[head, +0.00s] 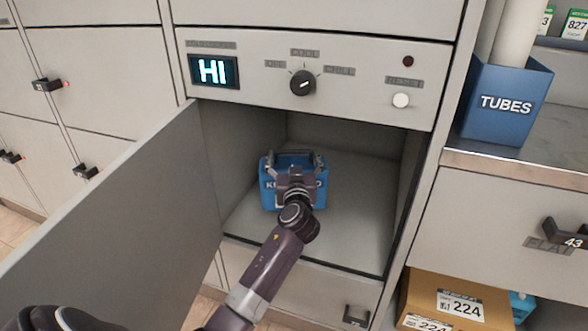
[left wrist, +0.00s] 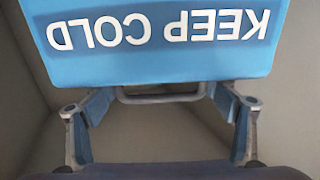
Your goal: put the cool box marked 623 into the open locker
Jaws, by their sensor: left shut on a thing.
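The blue cool box (head: 268,196) is inside the open locker (head: 345,215), towards its back left. The left wrist view shows its blue face (left wrist: 150,65) with KEEP COLD upside down and its grey handle (left wrist: 160,97). No 623 mark is readable. My left gripper (head: 292,160) reaches into the locker and is shut on the cool box, its fingers (left wrist: 160,108) at the two sides of the handle. My gripper and arm cover part of the box. I cannot tell whether its base touches the locker floor. My right gripper is not in view.
The locker door (head: 120,215) stands open at the left. Above the opening is a panel (head: 350,75) with a HI display, a knob and a white button. At the right are a blue TUBES bin (head: 505,103) and a box marked 224 (head: 460,306). The locker's right side is clear.

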